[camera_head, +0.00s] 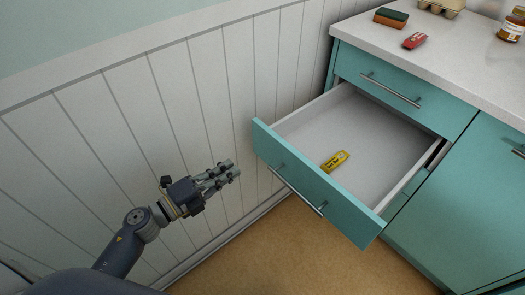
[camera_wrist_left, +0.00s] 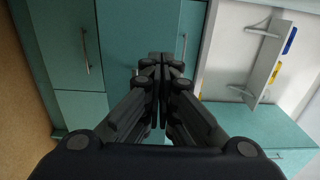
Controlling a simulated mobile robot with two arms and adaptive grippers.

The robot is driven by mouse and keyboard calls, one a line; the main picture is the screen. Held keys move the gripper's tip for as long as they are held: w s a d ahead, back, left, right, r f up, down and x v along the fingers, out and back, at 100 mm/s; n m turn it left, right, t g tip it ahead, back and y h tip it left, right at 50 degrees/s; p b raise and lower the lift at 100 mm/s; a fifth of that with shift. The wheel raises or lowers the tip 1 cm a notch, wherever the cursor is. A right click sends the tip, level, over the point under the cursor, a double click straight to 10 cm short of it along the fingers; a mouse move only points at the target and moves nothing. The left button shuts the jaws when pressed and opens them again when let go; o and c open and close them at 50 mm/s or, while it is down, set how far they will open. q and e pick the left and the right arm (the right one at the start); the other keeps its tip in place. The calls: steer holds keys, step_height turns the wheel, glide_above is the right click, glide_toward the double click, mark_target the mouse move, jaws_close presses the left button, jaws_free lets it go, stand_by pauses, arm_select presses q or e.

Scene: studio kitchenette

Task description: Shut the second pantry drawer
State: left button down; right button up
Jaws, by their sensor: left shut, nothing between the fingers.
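The second pantry drawer (camera_head: 310,183) is teal with a bar handle (camera_head: 299,191) and stands pulled well out below a closed top drawer (camera_head: 405,89). A small yellow object (camera_head: 335,161) lies inside it. My left gripper (camera_head: 231,171) is shut and empty, to the left of the drawer front and apart from it. In the left wrist view the shut fingers (camera_wrist_left: 160,75) point toward teal cabinet fronts (camera_wrist_left: 135,30); I cannot tell the open drawer there. My right gripper is in neither view.
The white countertop (camera_head: 455,60) holds a sponge (camera_head: 391,17), a red object (camera_head: 415,40), an egg carton (camera_head: 441,7) and a jar (camera_head: 512,26). A white panelled wall (camera_head: 200,90) runs along the left. The brown floor (camera_head: 290,250) before the drawer is clear.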

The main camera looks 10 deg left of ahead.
mark_target(271, 143)
arm_select(q)
steer(key=x, duration=1.1)
steer(key=shift+w, duration=0.1)
steer(key=shift+w+d, duration=0.3)
steer(key=shift+w, duration=0.05)
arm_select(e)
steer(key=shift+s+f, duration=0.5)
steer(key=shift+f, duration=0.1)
